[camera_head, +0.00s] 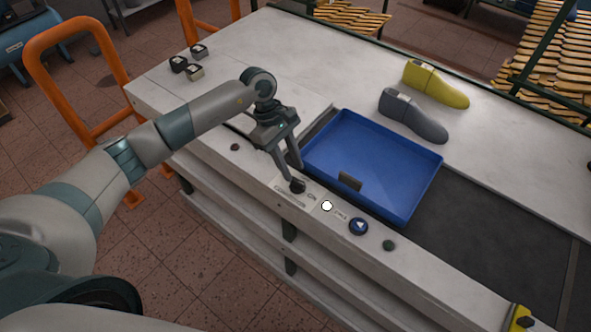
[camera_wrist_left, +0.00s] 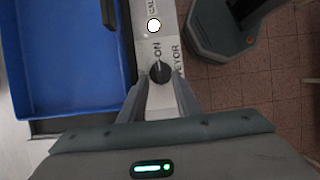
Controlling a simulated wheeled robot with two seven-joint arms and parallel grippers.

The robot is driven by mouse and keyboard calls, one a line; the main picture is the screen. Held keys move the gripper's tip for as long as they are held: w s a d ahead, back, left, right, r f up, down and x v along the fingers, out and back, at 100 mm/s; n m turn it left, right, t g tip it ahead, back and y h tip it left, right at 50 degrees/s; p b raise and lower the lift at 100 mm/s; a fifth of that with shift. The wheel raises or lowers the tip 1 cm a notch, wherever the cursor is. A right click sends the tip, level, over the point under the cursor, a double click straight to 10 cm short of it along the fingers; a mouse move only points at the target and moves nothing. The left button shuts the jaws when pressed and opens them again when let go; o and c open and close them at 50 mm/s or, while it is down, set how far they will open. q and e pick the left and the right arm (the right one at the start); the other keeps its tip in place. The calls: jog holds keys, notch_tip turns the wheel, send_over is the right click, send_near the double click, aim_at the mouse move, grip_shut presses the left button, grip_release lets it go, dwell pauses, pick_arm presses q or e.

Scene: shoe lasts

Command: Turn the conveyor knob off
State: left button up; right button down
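The black conveyor knob (camera_head: 298,186) sits on the light front edge of the table, beside printed "ON" lettering. In the left wrist view the knob (camera_wrist_left: 160,72) lies between the ends of my two fingers, with a line-like mark on its top. My left gripper (camera_head: 291,171) reaches down to the knob from above, its fingers apart. In the left wrist view the fingers (camera_wrist_left: 161,84) stand on either side of the knob; whether they touch it I cannot tell. My right gripper is not in view.
A white button (camera_head: 327,206), a blue button (camera_head: 358,226) and a dark green button (camera_head: 389,245) sit along the same edge. A blue tray (camera_head: 425,185) stands just behind. A grey last (camera_head: 413,116) and a yellow last (camera_head: 436,84) lie farther back.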

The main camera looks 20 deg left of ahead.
aim_at(297, 181)
pick_arm(q)
jog(key=shift+p+x, duration=0.65)
jog(key=shift+x, duration=1.35)
grip_shut()
